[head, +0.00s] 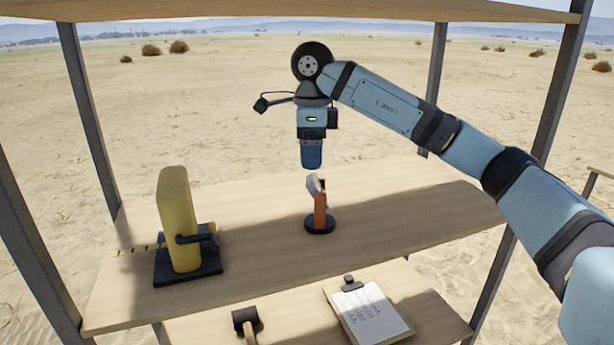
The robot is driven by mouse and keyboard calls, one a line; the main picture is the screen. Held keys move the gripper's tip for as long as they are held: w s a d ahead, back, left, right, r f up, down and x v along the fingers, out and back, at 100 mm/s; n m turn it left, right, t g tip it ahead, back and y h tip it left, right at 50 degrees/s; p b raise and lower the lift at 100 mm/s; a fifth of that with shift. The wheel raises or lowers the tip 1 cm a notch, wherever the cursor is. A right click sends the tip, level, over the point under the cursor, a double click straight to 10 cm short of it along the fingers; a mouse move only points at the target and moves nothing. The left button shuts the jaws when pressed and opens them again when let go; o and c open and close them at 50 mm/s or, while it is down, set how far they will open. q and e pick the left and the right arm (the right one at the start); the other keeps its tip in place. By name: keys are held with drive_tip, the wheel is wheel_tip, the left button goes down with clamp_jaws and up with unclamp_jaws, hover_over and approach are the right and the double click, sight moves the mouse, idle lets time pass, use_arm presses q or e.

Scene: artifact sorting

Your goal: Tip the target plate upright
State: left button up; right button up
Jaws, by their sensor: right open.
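My right gripper (312,166) points straight down above the middle of the upper shelf. It is open with nothing visible in it. Just below it, an orange stand (320,208) on a round black base holds a small grey-white piece (313,185), which leans at its top. A gap shows between the gripper and this piece. A thick yellow slab (177,220) stands upright on a black base at the left of the shelf, with a dark clamp-like part beside it. I cannot tell which of these is the target plate. My left gripper is out of view.
The wooden upper shelf (262,262) is clear between the yellow slab and the orange stand, and to the right. Dark posts (87,115) frame it, with a board (300,10) overhead. A clipboard (369,312) and a hammer-like tool (246,319) lie on the lower shelf.

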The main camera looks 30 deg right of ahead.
sight(311, 178)
drive_tip(key=shift+w+f+b, duration=0.1)
drive_tip(key=shift+f+b, duration=0.2)
drive_tip(key=shift+f, duration=2.45)
drive_tip(key=c, duration=0.9)
